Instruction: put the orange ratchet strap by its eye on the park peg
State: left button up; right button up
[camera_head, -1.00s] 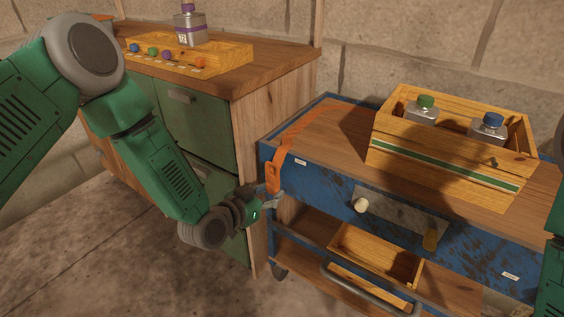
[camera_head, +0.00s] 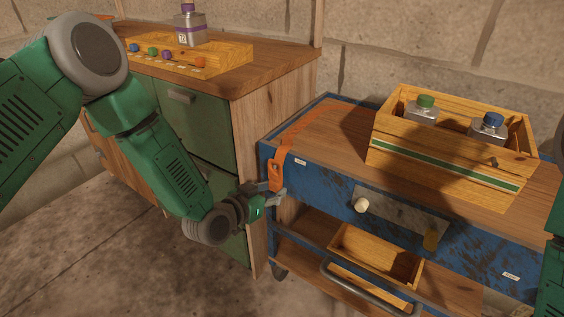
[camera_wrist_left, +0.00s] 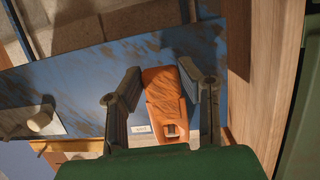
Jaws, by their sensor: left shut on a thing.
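The orange ratchet strap (camera_head: 298,131) lies across the wooden top of the blue cart and hangs over its front left corner. Its orange end piece with a slot, the eye (camera_wrist_left: 171,129), sits between the fingers of my left gripper (camera_wrist_left: 163,76) in the left wrist view. In the head view my left gripper (camera_head: 279,195) is shut on this hanging end, beside the cart's blue front. A cream peg (camera_head: 361,204), likely the park peg, sticks out from a grey plate to the right. It also shows in the left wrist view (camera_wrist_left: 40,121), left of the gripper. My right gripper is out of view.
A wooden crate (camera_head: 440,160) with green-capped and blue-capped bottles stands on the cart. A small wooden drawer (camera_head: 372,252) and a grey handle (camera_head: 365,290) are below. A green-fronted cabinet (camera_head: 195,120) stands left.

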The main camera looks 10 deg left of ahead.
pick_arm(q)
jog(key=shift+x, duration=1.1)
dwell(1.5)
jog(key=shift+f+b, duration=0.15)
jog(key=shift+b, duration=0.2)
jog(key=o, duration=1.2)
jog(key=v, duration=1.2)
jog(key=shift+f, duration=0.1)
